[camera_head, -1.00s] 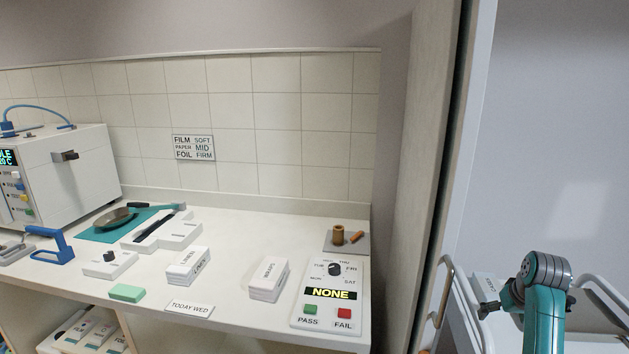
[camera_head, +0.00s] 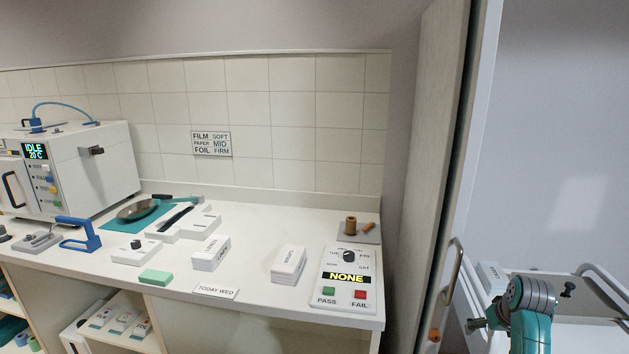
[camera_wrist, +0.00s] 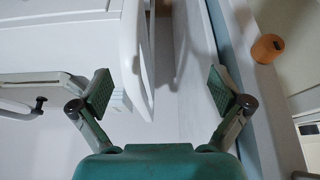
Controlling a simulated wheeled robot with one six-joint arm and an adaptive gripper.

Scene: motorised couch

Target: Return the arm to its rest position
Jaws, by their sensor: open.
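My arm (camera_head: 531,330), teal with a grey ribbed joint, shows at the lower right of the head view, in front of the white railed couch. The fingertips are not clearly seen there. In the wrist view my gripper (camera_wrist: 160,90) has its two green-padded fingers spread wide apart with nothing between them. A white rail (camera_wrist: 137,55) lies beyond and partly between the fingers, close to the left one. I cannot tell whether they touch.
A counter (camera_head: 245,315) fills the left and middle, with a white oven-like device (camera_head: 85,165), boxes and a button panel (camera_head: 347,279). A door edge with handle (camera_head: 452,270) stands between counter and arm. An orange knob (camera_wrist: 267,48) is right of the right finger.

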